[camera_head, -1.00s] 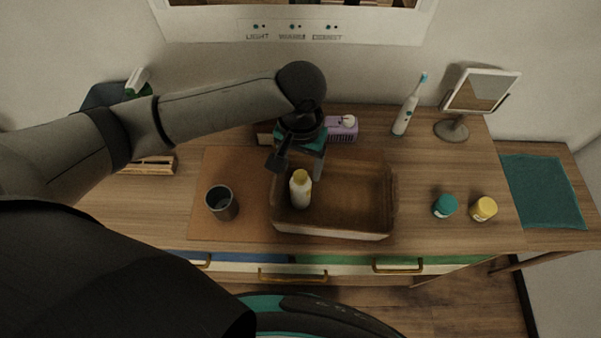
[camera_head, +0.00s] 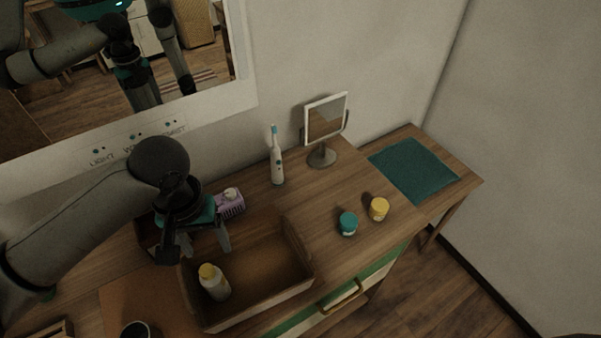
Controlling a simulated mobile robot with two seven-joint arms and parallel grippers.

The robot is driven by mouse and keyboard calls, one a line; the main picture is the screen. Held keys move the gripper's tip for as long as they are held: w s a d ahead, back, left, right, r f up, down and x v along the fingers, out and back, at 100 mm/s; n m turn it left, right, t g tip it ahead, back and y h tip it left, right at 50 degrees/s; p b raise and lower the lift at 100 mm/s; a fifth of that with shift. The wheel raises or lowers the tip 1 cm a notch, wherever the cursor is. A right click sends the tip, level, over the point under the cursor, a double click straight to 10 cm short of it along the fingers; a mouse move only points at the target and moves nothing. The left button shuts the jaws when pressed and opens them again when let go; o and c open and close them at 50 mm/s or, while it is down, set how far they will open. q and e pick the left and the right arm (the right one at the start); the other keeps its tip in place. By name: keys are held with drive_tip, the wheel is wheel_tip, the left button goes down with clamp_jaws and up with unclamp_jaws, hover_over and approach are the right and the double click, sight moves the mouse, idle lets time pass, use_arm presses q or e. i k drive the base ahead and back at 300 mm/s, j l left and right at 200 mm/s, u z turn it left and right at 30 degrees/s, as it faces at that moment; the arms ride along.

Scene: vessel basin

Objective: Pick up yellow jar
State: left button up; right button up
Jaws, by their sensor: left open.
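The yellow jar (camera_head: 379,209) is a small jar standing upright on the right part of the wooden counter, near its front edge. A similar teal jar (camera_head: 347,223) stands just left of it. My left gripper (camera_head: 205,250) is open and points down over the back left of the brown open tray (camera_head: 299,252), well to the left of the yellow jar. Nothing shows between its fingers. A white bottle with a yellow cap (camera_head: 214,282) stands in the tray, in front of the gripper. My right gripper is not seen directly.
An electric toothbrush (camera_head: 277,160) and a small stand mirror (camera_head: 323,128) are at the back. A purple item (camera_head: 230,204) sits behind the tray. A dark cup (camera_head: 137,330) is at the lower left. A teal cloth (camera_head: 413,169) lies at the right. The wall mirror (camera_head: 110,70) reflects my body.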

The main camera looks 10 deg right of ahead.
sight(378, 208)
drive_tip(key=z, duration=1.15)
drive_tip(key=i+l+u, duration=0.35)
drive_tip(key=l, duration=0.3)
drive_tip(key=i+l+u, duration=0.15)
drive_tip(key=l, duration=0.2)
drive_tip(key=i+l+u, duration=0.2)
drive_tip(key=l, duration=0.2)
drive_tip(key=k, duration=0.1)
